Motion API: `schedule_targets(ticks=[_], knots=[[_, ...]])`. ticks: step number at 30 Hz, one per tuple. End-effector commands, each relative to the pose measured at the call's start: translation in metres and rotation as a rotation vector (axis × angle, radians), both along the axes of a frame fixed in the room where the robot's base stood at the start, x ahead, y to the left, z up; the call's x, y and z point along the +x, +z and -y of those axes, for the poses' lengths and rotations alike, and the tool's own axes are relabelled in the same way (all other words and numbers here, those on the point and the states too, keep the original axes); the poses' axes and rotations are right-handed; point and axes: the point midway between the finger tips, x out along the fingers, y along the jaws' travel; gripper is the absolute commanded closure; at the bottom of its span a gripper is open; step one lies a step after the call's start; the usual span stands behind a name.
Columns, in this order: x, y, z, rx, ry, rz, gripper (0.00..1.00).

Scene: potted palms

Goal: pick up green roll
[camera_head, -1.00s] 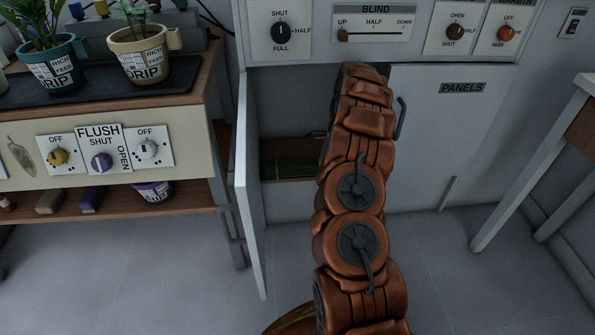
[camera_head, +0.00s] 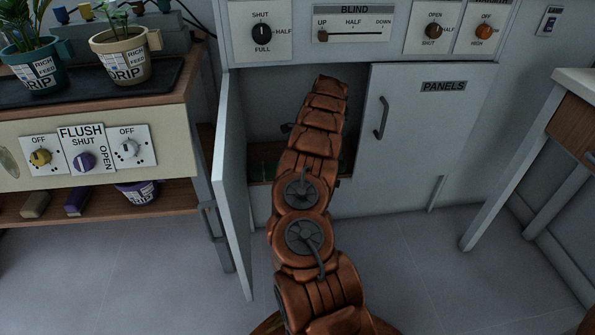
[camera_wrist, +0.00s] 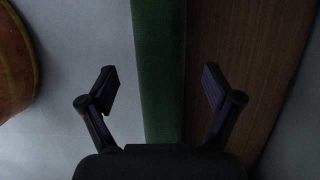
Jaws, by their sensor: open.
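The green roll (camera_wrist: 157,50) shows in the wrist view as a long dark green strip running from the top edge down between my fingers. It lies along the edge of a brown wooden shelf (camera_wrist: 240,50). My gripper (camera_wrist: 160,88) is open, one finger on each side of the strip, with nothing held. I cannot tell how far the fingertips are from it. In the head view my arm reaches into the open cabinet and hides most of the shelf and the gripper; a dim green patch (camera_head: 262,170) shows on the shelf left of the arm.
The open cabinet door (camera_head: 232,190) stands close on the arm's left. The closed PANELS door (camera_head: 425,135) is on the right. A bench with potted plants (camera_head: 122,50) stands at the left and a table (camera_head: 575,95) at the right. The floor (camera_head: 120,270) in front is clear.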

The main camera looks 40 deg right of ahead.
Motion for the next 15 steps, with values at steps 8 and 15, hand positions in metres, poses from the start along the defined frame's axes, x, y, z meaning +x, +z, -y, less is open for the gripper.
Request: schedule_targets(ticks=[8,15], knots=[[0.006,-0.03,-0.007,-0.003,0.002,0.0,0.1],[0.009,-0.048,-0.012,-0.003,0.0,0.001,0.1]])
